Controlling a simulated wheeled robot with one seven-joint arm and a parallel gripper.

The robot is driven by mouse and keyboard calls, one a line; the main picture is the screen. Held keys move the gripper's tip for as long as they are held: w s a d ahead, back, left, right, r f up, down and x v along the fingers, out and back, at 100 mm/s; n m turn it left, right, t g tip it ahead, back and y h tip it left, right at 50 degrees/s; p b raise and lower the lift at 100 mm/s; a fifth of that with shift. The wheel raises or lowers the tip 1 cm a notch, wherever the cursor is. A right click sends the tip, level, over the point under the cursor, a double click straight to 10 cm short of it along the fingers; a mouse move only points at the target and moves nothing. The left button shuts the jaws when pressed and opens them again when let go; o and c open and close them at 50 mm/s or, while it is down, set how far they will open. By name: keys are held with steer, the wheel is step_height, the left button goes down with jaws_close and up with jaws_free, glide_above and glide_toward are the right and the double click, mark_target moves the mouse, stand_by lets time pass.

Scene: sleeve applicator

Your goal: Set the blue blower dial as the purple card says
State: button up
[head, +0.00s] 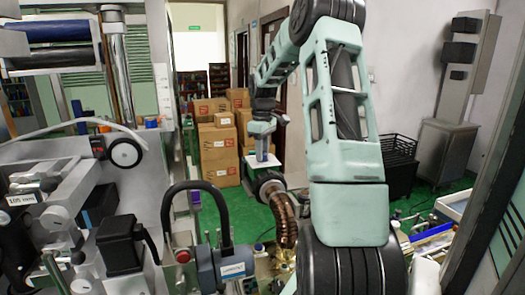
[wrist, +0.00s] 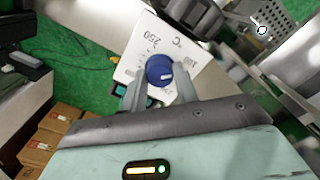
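The blue blower dial (wrist: 159,71) sits on a white plate (wrist: 130,68) with tick marks, "250", a "°C" sign and another number at the right that is hard to read. A pale mark on the dial's face lies toward its lower right. My gripper (wrist: 160,63) is open, one finger on each side of the dial, with a narrow gap showing; I cannot tell whether either finger touches it. In the head view the dial (head: 262,156) is small, under my gripper (head: 262,146). I cannot identify the purple card; a small purple patch (head: 195,198) shows beyond the machine.
A machine with rollers (head: 122,152) and a black hose handle (head: 196,187) fills the left. Stacked cardboard boxes (head: 218,140) stand behind my gripper. A black crate (head: 399,165) stands at the right.

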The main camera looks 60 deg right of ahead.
steer(key=c, duration=0.3)
steer(key=m, duration=0.4)
steer(key=shift+m+b, duration=0.3)
steer(key=shift+b, duration=0.05)
steer(key=m, duration=0.3)
steer(key=shift+w+m, duration=0.1)
steer(key=shift+m, duration=0.3)
steer(key=m, duration=0.4)
steer(key=shift+r, duration=0.1)
steer(key=m, duration=0.5)
steer(key=shift+m+p, duration=0.4)
steer(key=shift+m, duration=1.5)
steer(key=shift+d, duration=0.1)
